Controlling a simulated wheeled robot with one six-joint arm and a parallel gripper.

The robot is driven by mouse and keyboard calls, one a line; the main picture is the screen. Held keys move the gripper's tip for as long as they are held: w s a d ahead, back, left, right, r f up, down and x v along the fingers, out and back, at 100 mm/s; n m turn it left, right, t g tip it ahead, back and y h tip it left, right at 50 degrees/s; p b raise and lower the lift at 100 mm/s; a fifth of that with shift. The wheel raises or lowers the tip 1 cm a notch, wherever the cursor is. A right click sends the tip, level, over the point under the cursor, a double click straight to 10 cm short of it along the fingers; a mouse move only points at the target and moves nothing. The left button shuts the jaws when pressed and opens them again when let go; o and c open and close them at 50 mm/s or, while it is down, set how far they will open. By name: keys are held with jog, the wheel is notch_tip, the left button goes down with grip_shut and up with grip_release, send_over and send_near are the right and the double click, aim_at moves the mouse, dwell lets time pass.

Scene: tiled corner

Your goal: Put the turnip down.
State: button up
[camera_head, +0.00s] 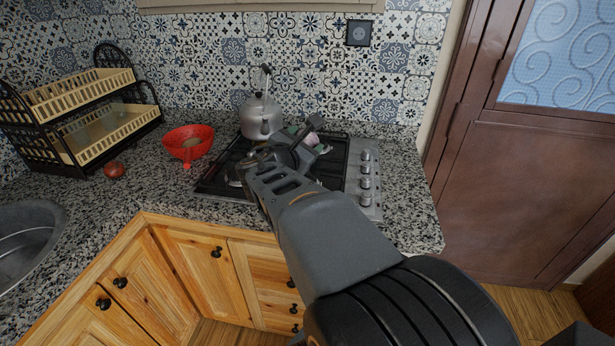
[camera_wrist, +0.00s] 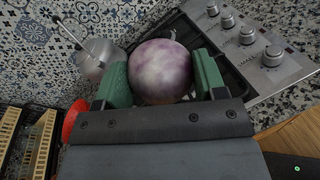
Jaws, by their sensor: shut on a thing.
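The turnip (camera_wrist: 160,70) is round, white and purple, and sits between the two green pads of my gripper (camera_wrist: 163,80) in the wrist view. My gripper is shut on it. The black-topped stove (camera_head: 218,180) lies beneath, partly hidden by my arm. I cannot tell how high the turnip is above it.
A metal kettle (camera_head: 261,118) stands at the stove's back. A red colander (camera_head: 188,143) and a small red object (camera_head: 114,169) lie to the left, by a two-tier rack (camera_head: 85,112). Stove knobs (camera_head: 365,182) line the right side. Speckled counter (camera_head: 408,205) is clear right of the stove.

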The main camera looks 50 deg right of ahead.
jog(key=shift+s+d+g, duration=0.25)
jog(key=shift+d+g, duration=0.05)
jog(key=shift+d, duration=0.5)
jog(key=w+d+f, duration=0.3)
jog(key=f, duration=0.1)
jog(key=w+d+f+b, duration=0.1)
jog(key=w+d+f, duration=0.5)
jog(key=f, duration=0.1)
jog(key=shift+f+b, duration=0.35)
jog(key=shift+b, duration=0.05)
jog(key=shift+f, duration=0.3)
jog(key=shift+f+b, duration=0.3)
jog(key=shift+b, duration=0.15)
jog(key=o, duration=1)
